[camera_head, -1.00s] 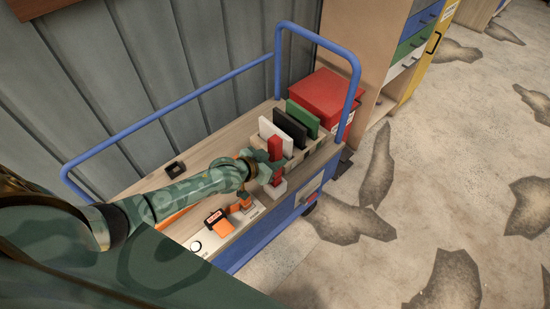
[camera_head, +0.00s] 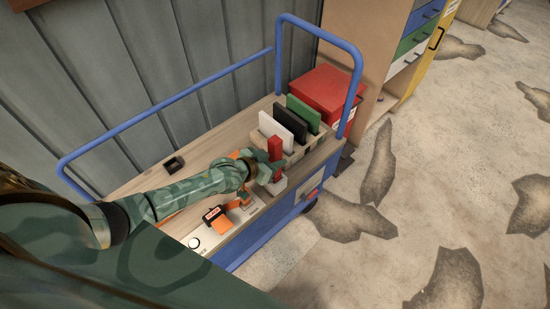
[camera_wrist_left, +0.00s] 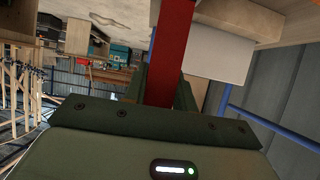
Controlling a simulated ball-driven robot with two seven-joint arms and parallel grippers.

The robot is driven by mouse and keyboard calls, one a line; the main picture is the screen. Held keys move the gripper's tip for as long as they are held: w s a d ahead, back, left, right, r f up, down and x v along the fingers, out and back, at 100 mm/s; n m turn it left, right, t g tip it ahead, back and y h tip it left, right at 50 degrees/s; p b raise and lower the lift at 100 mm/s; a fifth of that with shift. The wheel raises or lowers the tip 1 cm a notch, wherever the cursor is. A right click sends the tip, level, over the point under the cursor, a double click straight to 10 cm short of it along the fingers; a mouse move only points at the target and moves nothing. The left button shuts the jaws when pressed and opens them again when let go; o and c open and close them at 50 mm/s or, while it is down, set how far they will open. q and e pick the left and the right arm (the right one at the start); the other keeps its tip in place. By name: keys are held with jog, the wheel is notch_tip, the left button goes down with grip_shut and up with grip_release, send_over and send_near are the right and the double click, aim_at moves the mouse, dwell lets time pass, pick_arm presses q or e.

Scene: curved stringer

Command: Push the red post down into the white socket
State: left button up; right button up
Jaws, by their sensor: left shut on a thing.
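The red post (camera_head: 275,148) stands upright near the front edge of the cart. My left gripper (camera_head: 268,172) is shut on it, and the post's top sticks out above the fingers. The white socket (camera_head: 278,186) shows just below the gripper, and the fingers hide where post and socket meet. I cannot tell how deep the post sits. In the left wrist view the red post (camera_wrist_left: 172,50) runs up from between my left fingers (camera_wrist_left: 168,88). My right gripper is out of view.
A rack with a white panel (camera_head: 274,130), a black panel (camera_head: 290,123) and a green panel (camera_head: 304,113) stands close behind the post. A red box (camera_head: 326,88) and blue rail (camera_head: 352,95) lie beyond. An orange and black block (camera_head: 217,220) sits nearer, and a small black holder (camera_head: 174,166) farther left.

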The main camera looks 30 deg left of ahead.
pick_arm(q)
jog(key=shift+f+b, duration=0.5)
jog(key=shift+f, duration=0.25)
jog(key=o, duration=1.1)
jog(key=p+v, duration=0.6)
jog(key=v, duration=1)
jog(key=shift+s+a+r, duration=0.1)
jog(key=shift+r, duration=0.15)
